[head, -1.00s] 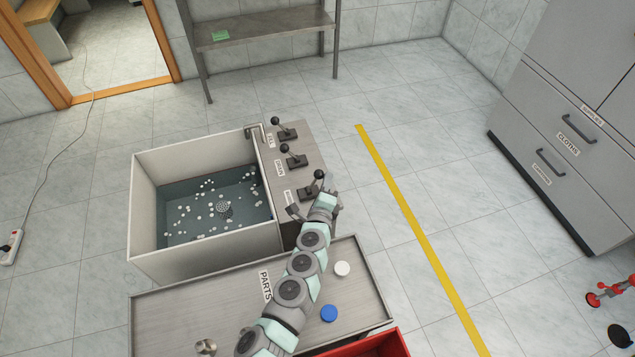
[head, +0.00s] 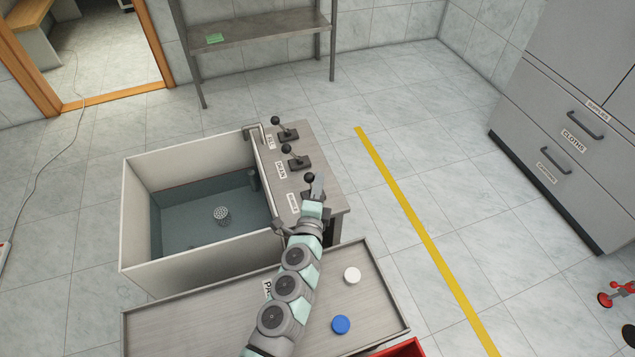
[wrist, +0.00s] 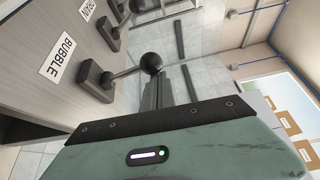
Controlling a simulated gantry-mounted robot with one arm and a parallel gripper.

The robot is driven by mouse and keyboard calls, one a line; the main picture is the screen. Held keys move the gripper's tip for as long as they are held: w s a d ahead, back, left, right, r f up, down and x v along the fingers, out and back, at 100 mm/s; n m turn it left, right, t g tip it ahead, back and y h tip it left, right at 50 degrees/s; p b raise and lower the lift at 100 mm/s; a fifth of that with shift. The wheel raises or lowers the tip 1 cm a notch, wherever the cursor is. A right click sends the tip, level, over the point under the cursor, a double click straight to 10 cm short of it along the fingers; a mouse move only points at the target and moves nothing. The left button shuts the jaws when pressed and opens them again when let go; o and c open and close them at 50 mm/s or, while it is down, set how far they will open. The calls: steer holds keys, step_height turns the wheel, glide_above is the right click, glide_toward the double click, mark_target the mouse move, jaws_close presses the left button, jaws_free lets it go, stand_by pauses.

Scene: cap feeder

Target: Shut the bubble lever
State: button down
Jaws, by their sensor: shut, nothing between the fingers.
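The bubble lever (head: 309,178) is the nearest of three black ball-topped levers on the panel beside the tank. Its ball leans to the left in the head view, like the other two. In the wrist view the lever ball (wrist: 151,63) stands out from its dark base, beside the BUBBLE label (wrist: 62,60). My gripper (head: 318,186) is shut and empty, just right of the ball in the head view. In the wrist view its dark fingers (wrist: 172,88) are close to the ball; I cannot tell whether they touch it. The arm hides part of the lever base.
The tank (head: 190,235) holds water and a round drain strainer (head: 221,214). The drain lever (head: 287,149) and fill lever (head: 277,120) stand farther back. A white cap (head: 352,275) and blue cap (head: 341,324) lie on the parts table (head: 180,320). Floor right of the panel is clear.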

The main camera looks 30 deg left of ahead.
steer(key=shift+s+a+f, duration=0.2)
steer(key=shift+s+a, duration=0.85)
steer(key=shift+s, duration=0.15)
steer(key=w+d+r+p, duration=0.1)
steer(key=w+d+r, duration=0.1)
steer(key=d, duration=0.1)
glide_toward(308, 182)
steer(key=d, duration=0.2)
steer(key=w+d, duration=0.1)
steer(key=d, duration=0.1)
steer(key=shift+w+f+p, duration=0.1)
steer(key=shift+f+p, duration=0.2)
steer(key=shift+p, duration=0.1)
